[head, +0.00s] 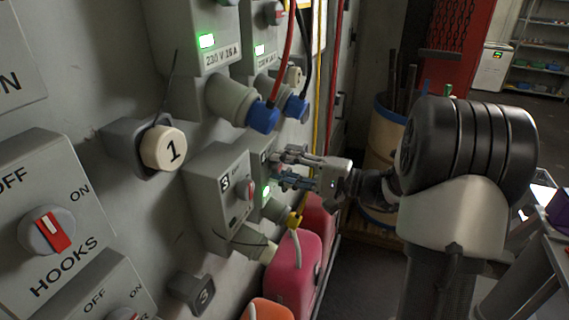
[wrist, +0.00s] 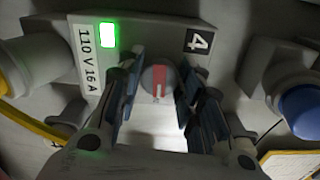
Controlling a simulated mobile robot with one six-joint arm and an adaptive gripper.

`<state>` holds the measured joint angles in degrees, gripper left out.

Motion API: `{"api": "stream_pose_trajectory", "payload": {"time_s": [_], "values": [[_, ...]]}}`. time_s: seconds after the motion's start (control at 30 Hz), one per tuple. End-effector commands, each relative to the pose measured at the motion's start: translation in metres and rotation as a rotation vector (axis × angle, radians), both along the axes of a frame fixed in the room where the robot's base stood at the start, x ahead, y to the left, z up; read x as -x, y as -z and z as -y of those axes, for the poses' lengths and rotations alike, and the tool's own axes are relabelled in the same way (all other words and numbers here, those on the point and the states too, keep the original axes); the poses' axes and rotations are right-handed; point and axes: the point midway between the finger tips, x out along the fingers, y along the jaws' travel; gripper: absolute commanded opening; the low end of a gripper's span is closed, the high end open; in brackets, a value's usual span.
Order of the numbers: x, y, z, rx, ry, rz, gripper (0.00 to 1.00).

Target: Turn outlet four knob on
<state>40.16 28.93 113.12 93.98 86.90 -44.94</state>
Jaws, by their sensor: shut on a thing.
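The outlet four box (wrist: 140,45), marked 4 and 110 V 16 A, fills the middle of the wrist view. Its green light (wrist: 108,36) is lit. The round grey knob (wrist: 157,92) with a red pointer sits between the fingers of my gripper (wrist: 160,80), which is shut on it. The pointer runs roughly up and down in this view. In the head view my gripper (head: 282,169) reaches left to the outlet four box, partly hidden behind the outlet three box (head: 222,190); the knob is hidden there. The green light (head: 266,191) shows below the fingers.
More outlets with blue plugs (head: 264,116) hang above my gripper. A red cable (head: 290,60) and a yellow cable (head: 317,90) run down nearby. A pink container (head: 290,262) stands below. A hooks switch (head: 48,230) is on the wall at left.

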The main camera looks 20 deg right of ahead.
Motion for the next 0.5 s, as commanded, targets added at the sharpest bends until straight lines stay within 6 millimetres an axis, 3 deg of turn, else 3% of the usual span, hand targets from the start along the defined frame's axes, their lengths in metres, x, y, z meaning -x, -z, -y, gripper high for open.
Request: {"api": "stream_pose_trajectory", "payload": {"time_s": [0.5], "values": [[0.0000, -0.0004, 0.0000, -0.063, 0.000, -0.061, 0.10]]}}
